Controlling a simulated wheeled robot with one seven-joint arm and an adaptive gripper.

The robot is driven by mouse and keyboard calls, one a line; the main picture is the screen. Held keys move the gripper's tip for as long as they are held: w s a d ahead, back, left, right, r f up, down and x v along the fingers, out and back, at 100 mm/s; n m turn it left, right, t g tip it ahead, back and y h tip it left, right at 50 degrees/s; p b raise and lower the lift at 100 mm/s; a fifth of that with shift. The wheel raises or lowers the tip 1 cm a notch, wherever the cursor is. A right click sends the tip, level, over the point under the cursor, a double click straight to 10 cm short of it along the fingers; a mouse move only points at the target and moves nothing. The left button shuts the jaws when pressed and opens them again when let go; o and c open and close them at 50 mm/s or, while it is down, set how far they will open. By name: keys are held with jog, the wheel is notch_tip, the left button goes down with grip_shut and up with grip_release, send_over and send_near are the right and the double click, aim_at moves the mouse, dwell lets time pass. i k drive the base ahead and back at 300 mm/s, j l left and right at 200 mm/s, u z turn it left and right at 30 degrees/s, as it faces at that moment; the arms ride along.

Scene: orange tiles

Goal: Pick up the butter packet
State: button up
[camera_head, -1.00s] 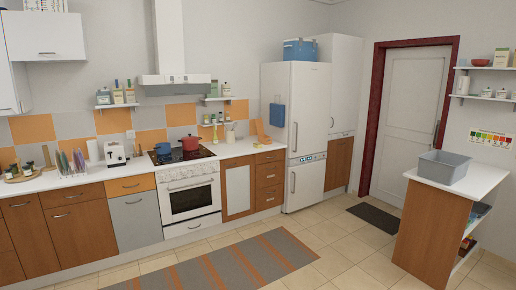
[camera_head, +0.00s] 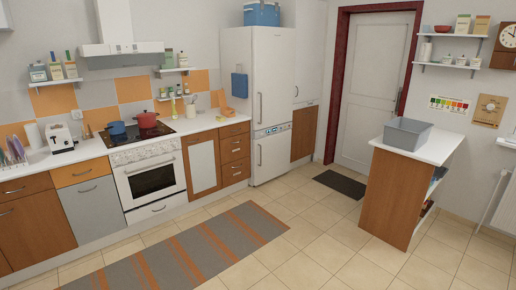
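I cannot make out a butter packet in the head view; small items on the counter and shelves are too small to tell apart. The long counter (camera_head: 88,156) runs along the left wall. A white fridge (camera_head: 268,110) stands at its right end. The wall shelf at the right (camera_head: 450,66) holds boxes and jars. My gripper is not in view.
A white-topped island (camera_head: 440,149) with a grey bin (camera_head: 408,133) stands at the right. A striped rug (camera_head: 180,255) and a dark mat (camera_head: 340,184) lie on the floor.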

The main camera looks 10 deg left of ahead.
aim_at(220, 119)
jog(key=i+j+u, duration=0.25)
jog(key=i, duration=0.8)
jog(key=i+u, duration=0.3)
jog(key=i, duration=3.15)
jog(key=i+l+u, duration=0.1)
jog(key=i+u, duration=0.2)
jog(key=i, duration=0.2)
jog(key=i+l+u, duration=0.3)
jog(key=i, duration=0.25)
jog(key=i+l+u, duration=0.35)
jog(key=i, duration=0.15)
jog(key=j, duration=0.1)
